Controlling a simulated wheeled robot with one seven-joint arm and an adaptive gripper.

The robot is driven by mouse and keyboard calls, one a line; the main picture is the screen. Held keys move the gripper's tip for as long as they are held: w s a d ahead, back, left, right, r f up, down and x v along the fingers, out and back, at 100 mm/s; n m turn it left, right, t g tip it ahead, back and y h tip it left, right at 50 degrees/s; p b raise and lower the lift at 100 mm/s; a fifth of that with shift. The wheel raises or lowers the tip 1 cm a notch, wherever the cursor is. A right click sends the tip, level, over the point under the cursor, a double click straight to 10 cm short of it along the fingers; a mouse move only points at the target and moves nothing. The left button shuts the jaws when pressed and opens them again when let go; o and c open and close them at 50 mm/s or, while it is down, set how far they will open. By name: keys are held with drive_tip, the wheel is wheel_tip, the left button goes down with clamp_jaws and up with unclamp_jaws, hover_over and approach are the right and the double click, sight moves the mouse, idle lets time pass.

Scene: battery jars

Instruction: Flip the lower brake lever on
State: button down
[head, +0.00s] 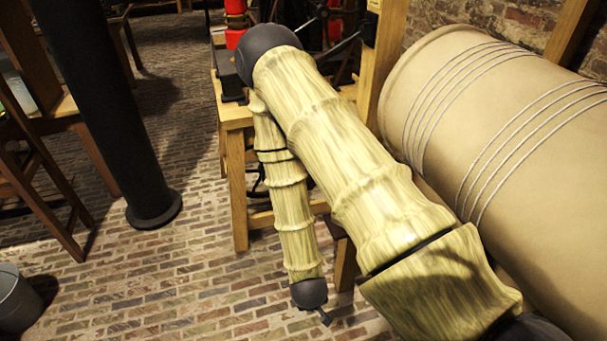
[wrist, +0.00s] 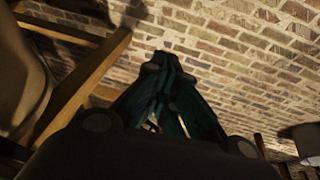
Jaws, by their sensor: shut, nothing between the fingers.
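My gripper (wrist: 165,62) shows in the wrist view as dark teal fingers drawn together, with nothing visible between them. Beyond the fingers is brick paving. In the head view my bamboo-patterned arm folds at a dark elbow and hangs downward. Only a small dark part of the gripper (head: 325,317) shows below it, low over the floor in front of the wooden frame. I cannot make out the lower brake lever in either view. Dark rods and a wheel-like part (head: 325,14) show behind my elbow, partly hidden; I cannot tell whether a lever is among them.
A large tan drum (head: 470,110) wound with cord fills the right. A wooden frame (head: 238,185) stands behind my arm, with red parts (head: 235,12) above it. A black column (head: 105,100) and a grey bucket (head: 18,300) are at left. Brick floor between is clear.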

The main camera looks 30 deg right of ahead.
drive_tip(key=w+d+r+m+t+h+b, duration=0.1)
drive_tip(key=w+d+r+m+h, duration=0.3)
drive_tip(key=w+r, duration=0.5)
drive_tip(key=w+d+r+m+h+b, duration=0.1)
drive_tip(key=w+d+r+m+h, duration=0.1)
drive_tip(key=w+d+r+m, duration=0.65)
drive_tip(key=w+a+r+m+g+y+b, duration=0.1)
drive_tip(key=w+r+m+g, duration=0.15)
drive_tip(key=r, duration=0.65)
drive_tip(key=w+r+m+g+y+b, duration=0.1)
drive_tip(key=w+r+m, duration=0.25)
drive_tip(key=r, duration=0.45)
drive_tip(key=x, duration=0.7)
drive_tip(key=w+a+x, duration=0.1)
drive_tip(key=x, duration=0.3)
drive_tip(key=shift+f, duration=0.6)
drive_tip(key=shift+w+a+f, duration=0.15)
drive_tip(key=shift+f, duration=0.55)
